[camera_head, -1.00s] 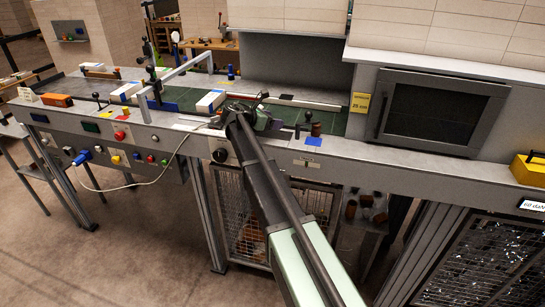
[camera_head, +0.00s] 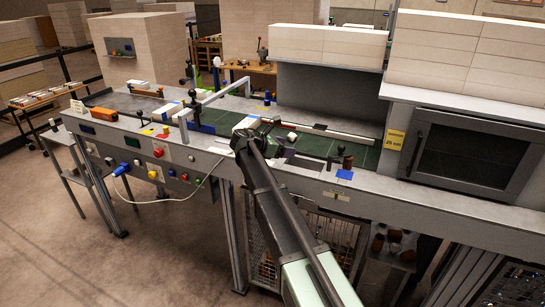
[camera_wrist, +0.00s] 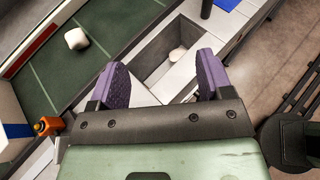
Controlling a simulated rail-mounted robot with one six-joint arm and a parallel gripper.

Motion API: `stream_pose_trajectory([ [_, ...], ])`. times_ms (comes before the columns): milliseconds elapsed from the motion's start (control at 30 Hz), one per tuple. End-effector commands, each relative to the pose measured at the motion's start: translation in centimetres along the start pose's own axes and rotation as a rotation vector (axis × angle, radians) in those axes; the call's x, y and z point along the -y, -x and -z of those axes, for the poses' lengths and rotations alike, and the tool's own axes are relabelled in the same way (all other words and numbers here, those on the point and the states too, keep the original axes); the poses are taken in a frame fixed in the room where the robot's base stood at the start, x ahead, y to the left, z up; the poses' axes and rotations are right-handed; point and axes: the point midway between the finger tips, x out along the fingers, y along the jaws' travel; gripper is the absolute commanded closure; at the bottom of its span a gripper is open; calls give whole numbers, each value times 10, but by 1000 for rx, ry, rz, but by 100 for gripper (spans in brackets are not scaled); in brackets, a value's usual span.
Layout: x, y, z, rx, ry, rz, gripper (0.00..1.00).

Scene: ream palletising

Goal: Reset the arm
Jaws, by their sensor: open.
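My gripper (camera_wrist: 161,78) is open in the wrist view, with two purple-padded fingers spread apart and nothing between them. Beyond the fingers is a grey rectangular recess (camera_wrist: 160,57) in the bench top, with a small pale object (camera_wrist: 177,54) inside. In the head view my arm reaches from the lower right to the bench, and my gripper (camera_head: 268,134) is over its front part, with the fingers hard to make out. A white ream with a blue band (camera_head: 247,123) lies just left of it and partly shows at the left edge of the wrist view (camera_wrist: 8,118).
The green belt (camera_head: 318,144) runs along the bench (camera_head: 320,180), with a small white block (camera_wrist: 76,38) on it. Other reams (camera_head: 166,111) lie farther left, near a grey frame (camera_head: 215,97). A dark-windowed cabinet (camera_head: 468,153) stands at right. An orange part (camera_wrist: 45,126) is beside my gripper.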

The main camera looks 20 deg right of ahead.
Motion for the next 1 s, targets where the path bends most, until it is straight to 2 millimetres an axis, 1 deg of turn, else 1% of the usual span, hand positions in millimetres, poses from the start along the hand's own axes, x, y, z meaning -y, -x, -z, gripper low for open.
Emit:
stream_pose_trajectory([
  [67,0,0,0,0,-38,0,27],
  [133,1,0,3,-17,-157,7,27],
  [167,4,0,9,-48,-241,14,27],
  [200,18,3,21,-112,-382,35,27],
  [233,36,7,33,-175,-507,63,27],
  [267,59,12,49,-249,-644,107,27],
  [300,94,20,74,-355,-834,189,27],
  [367,146,37,109,-492,-1080,344,27],
  [400,179,50,130,-569,-1215,459,27],
  [467,225,70,157,-663,-1373,640,27],
  [500,253,84,172,-713,-1446,753,27],
  [600,307,111,198,-803,-1522,954,27],
  [633,319,116,202,-825,-1520,986,27],
  [700,337,122,209,-855,-1509,1014,27],
  [733,341,122,210,-856,-1510,1016,27],
  [767,342,120,212,-854,-1511,1015,27],
  [800,340,118,213,-853,-1513,1015,27],
  [1000,337,119,210,-852,-1512,1012,27],
])
